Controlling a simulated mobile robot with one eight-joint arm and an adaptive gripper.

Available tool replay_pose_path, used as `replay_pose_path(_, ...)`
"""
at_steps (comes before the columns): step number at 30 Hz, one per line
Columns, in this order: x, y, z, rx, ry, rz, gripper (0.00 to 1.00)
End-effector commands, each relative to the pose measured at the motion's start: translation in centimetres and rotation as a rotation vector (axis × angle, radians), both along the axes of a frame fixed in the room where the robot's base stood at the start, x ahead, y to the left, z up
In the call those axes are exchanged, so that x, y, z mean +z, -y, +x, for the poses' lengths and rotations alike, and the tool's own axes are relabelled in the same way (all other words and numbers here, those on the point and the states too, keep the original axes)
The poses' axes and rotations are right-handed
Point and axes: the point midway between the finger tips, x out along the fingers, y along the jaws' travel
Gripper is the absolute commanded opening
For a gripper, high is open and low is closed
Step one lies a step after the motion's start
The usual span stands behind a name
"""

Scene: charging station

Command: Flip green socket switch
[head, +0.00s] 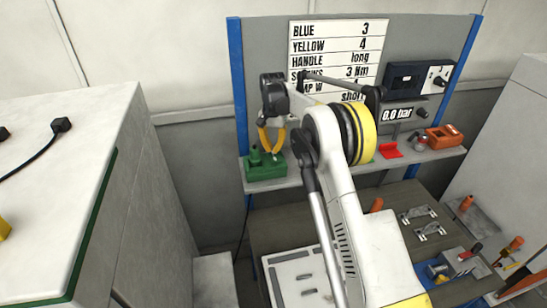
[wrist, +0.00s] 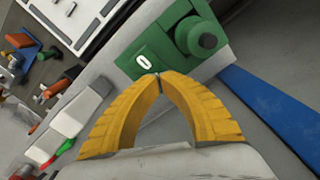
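The green socket (head: 265,172) is a small box on the left end of the grey shelf, with a raised green part on top. My gripper (head: 270,151) has yellow fingers and hangs just above and behind the socket in the head view. In the wrist view my gripper (wrist: 158,76) has its tips together, just below the switch, with nothing seen between them. I cannot tell whether the tips touch the socket.
A blue upright post (head: 236,85) stands left of the socket. A red holder (head: 390,151), a pressure display (head: 398,114) and an orange box (head: 444,137) are farther right along the shelf. A workbench with tools lies below. A white cabinet (head: 130,190) stands at left.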

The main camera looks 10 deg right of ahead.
Motion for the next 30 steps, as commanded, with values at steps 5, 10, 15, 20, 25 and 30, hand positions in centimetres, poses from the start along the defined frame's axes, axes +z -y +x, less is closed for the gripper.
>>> replay_pose_path(5,1.8,0.0,0.0,0.000,0.000,0.000,0.00)
replay_pose_path(10,3.3,0.0,0.0,0.000,0.000,0.000,0.00)
replay_pose_path(15,4.8,0.0,0.0,0.000,0.000,0.000,0.00)
replay_pose_path(20,5.8,0.0,0.0,0.000,0.000,0.000,0.00)
replay_pose_path(25,5.8,0.0,0.0,0.000,0.000,0.000,0.00)
replay_pose_path(30,5.7,0.0,0.0,0.000,0.000,0.000,0.00)
